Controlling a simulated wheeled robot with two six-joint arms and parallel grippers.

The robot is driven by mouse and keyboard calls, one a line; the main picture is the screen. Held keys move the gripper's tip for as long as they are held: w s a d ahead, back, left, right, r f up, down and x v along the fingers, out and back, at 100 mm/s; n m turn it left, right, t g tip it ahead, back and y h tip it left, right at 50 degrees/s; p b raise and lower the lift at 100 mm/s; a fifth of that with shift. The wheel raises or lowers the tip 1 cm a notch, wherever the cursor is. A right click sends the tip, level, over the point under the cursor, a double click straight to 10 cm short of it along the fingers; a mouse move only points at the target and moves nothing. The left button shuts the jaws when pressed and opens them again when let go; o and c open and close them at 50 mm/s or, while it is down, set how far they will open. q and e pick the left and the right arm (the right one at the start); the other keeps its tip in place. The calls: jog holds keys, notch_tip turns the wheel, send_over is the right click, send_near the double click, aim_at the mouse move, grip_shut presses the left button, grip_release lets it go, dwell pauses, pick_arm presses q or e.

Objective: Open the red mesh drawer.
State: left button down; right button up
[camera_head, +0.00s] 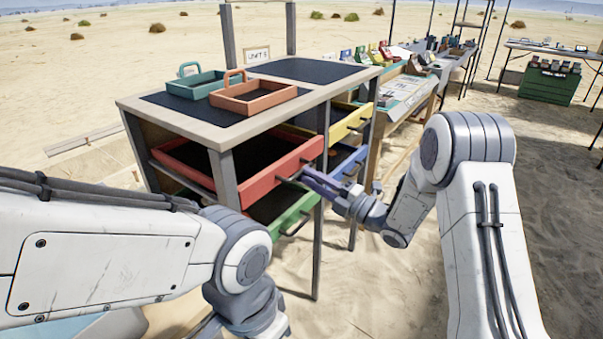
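The red mesh drawer (262,187) is in the workbench's upper left bay. Its front stands out past the bench's corner post, and its dark inside shows. A dark handle (291,173) is on its front. My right gripper (308,178) is at the right end of this handle, reaching in from the right. Its fingertips are small and overlap the handle, so I cannot tell whether they are closed on it. My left arm comes in low at the left, and its gripper is not visible.
Below is a green drawer (300,214); to the right are yellow (350,122) and blue (350,162) drawers. Teal (199,85) and orange (254,97) trays sit on the bench top (190,119). Open sand lies in front. More tables stand behind right.

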aim_at(301, 173)
jog(key=shift+x, duration=1.85)
grip_shut()
